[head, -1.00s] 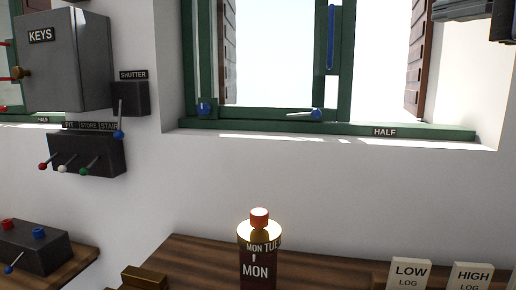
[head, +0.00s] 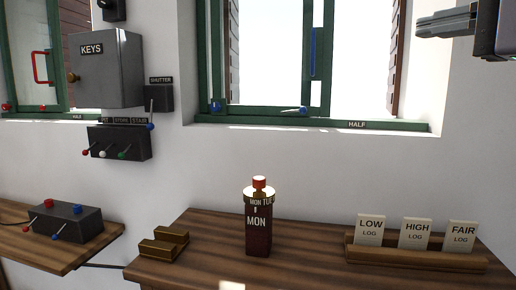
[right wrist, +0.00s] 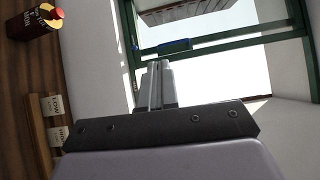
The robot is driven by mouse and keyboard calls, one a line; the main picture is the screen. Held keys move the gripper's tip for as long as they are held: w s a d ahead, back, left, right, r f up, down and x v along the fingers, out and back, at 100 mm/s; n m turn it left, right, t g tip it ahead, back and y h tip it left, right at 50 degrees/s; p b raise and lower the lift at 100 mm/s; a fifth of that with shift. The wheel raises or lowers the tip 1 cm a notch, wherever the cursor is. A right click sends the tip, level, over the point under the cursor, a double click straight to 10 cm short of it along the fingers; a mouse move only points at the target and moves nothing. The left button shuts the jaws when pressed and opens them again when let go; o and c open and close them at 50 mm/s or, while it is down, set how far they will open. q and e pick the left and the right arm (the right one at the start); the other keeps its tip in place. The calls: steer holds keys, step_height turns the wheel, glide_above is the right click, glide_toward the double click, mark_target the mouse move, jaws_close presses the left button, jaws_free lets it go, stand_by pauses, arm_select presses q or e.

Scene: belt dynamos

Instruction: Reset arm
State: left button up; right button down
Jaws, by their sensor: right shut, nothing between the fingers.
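My right gripper (head: 446,23) is at the upper right of the head view, raised in front of the white wall beside the window. Its fingers are together and hold nothing. In the right wrist view the shut fingers (right wrist: 155,85) point toward the green window frame (right wrist: 215,37). The gripper is apart from everything around it. My left gripper is in neither view.
A dark red MON drum (head: 257,228) with a red knob stands on the wooden shelf (head: 320,262). LOW, HIGH and FAIR cards stand in a wooden rack (head: 415,258). A brass holder (head: 163,243) lies left. A KEYS box (head: 105,70) and lever boxes are on the wall.

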steer(key=w+a+f+m+g+y, duration=0.1)
steer(key=a+f+m+g+y, duration=0.3)
steer(key=f, duration=0.4)
steer(key=w+a+f+m+g+y+p, duration=0.1)
steer(key=a+f+m+y, duration=0.35)
steer(key=f, duration=0.25)
steer(key=w+a+f+m+g+y, duration=0.1)
steer(key=a+f+m+g+y, duration=0.25)
steer(key=a+f, duration=0.35)
steer(key=s+d+f+m+t+h+p, duration=0.1)
steer(key=d+f+m+t+h, duration=0.25)
steer(key=f+m, duration=0.65)
steer(key=s+d+f+m+t+h, duration=0.1)
steer(key=d+f+m+t+h, duration=0.3)
steer(key=f+m, duration=0.65)
steer(key=d+f+m+t+h+p, duration=0.1)
steer(key=d+f+m+t+h, duration=0.15)
steer(key=f+m+h, duration=0.7)
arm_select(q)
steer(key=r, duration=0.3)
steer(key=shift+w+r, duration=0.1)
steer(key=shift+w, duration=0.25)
arm_select(e)
steer(key=s+d+f+m+g, duration=0.2)
steer(key=s+f+m+g, duration=0.5)
steer(key=s+f+m, duration=0.7)
steer(key=s+f, duration=0.4)
steer(key=shift+f, duration=0.3)
